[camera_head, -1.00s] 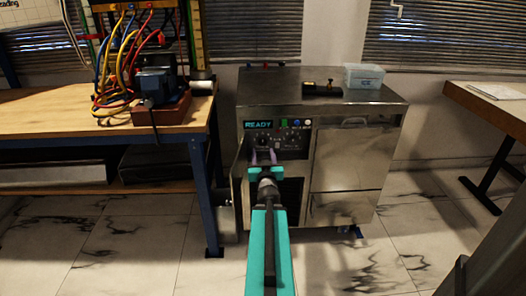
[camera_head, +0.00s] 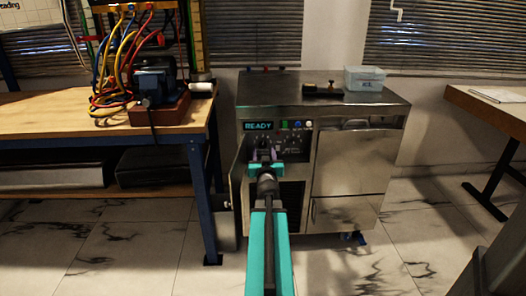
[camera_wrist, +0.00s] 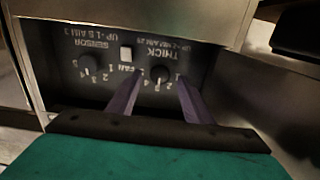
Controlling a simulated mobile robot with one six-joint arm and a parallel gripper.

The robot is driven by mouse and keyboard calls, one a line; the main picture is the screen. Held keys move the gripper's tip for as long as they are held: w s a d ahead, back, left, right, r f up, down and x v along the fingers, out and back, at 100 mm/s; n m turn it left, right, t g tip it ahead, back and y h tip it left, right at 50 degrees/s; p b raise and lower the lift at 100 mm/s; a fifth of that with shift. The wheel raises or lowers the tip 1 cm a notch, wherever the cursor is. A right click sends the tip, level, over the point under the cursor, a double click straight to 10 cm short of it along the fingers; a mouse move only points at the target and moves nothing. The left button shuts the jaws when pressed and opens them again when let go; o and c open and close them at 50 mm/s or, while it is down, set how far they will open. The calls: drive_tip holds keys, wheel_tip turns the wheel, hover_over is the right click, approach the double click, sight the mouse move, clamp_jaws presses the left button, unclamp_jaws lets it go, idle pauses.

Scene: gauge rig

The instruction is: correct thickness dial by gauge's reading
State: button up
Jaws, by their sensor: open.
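The thickness dial (camera_wrist: 161,75), labelled THICK, is a round black knob on a dark control panel (camera_wrist: 60,83); the wrist view shows the lettering upside down. My gripper (camera_wrist: 159,76) is open, its two purple fingers pointing at the panel with the dial between their tips in that view. I cannot tell whether the tips reach around the dial or touch it. In the head view my gripper (camera_head: 263,154) covers part of the panel. A small black device with a brass part (camera_head: 322,90) lies on the machine top; it may be the gauge, but no reading is legible.
A SENSOR dial (camera_wrist: 88,64) and a white FAN switch (camera_wrist: 126,53) are beside the thickness dial. An open door (camera_head: 240,180) stands left of my gripper. A workbench (camera_head: 60,118) is further left.

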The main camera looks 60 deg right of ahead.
sight(263, 144)
drive_tip(key=shift+x, duration=1.35)
drive_tip(key=c, duration=1)
